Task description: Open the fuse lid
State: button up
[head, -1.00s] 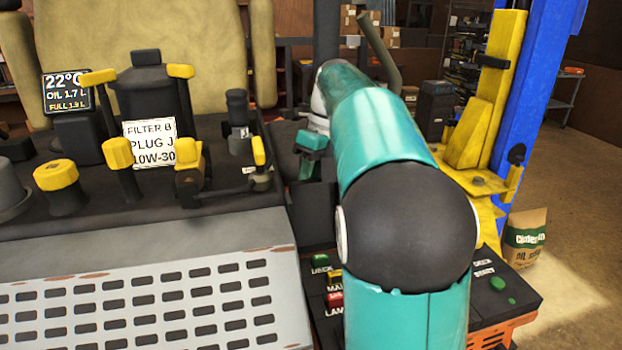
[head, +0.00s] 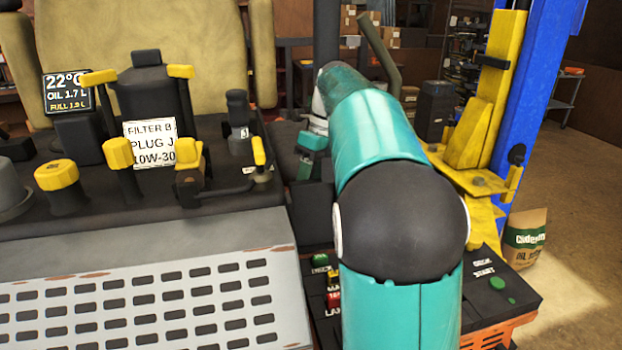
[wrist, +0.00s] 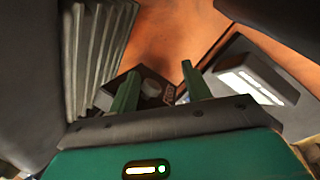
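In the wrist view my gripper (wrist: 160,80) shows two green fingers standing apart, with a gap between them. A small dark box (wrist: 152,88) with a pale, unreadable label lies beyond the fingers, partly behind them; it may be the fuse box, and its lid cannot be made out clearly. I cannot tell whether a finger touches it. In the head view the green end of my arm (head: 312,142) is beside the seat and console, and its fingertips cannot be made out. The fuse box is not identifiable there.
In the wrist view a ribbed grey part (wrist: 95,50) is at the left, an orange panel (wrist: 165,35) behind, and a dark-framed pale panel (wrist: 250,85) at the right. In the head view, the lever console (head: 100,205) is left and a yellow lift part (head: 480,150) is right.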

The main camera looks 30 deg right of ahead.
jog(key=shift+s+d+f, duration=0.15)
jog(key=shift+f, duration=0.55)
jog(key=v, duration=0.8)
jog(key=shift+a+r, duration=0.25)
jog(key=shift+r, duration=0.1)
jog(key=shift+r, duration=0.1)
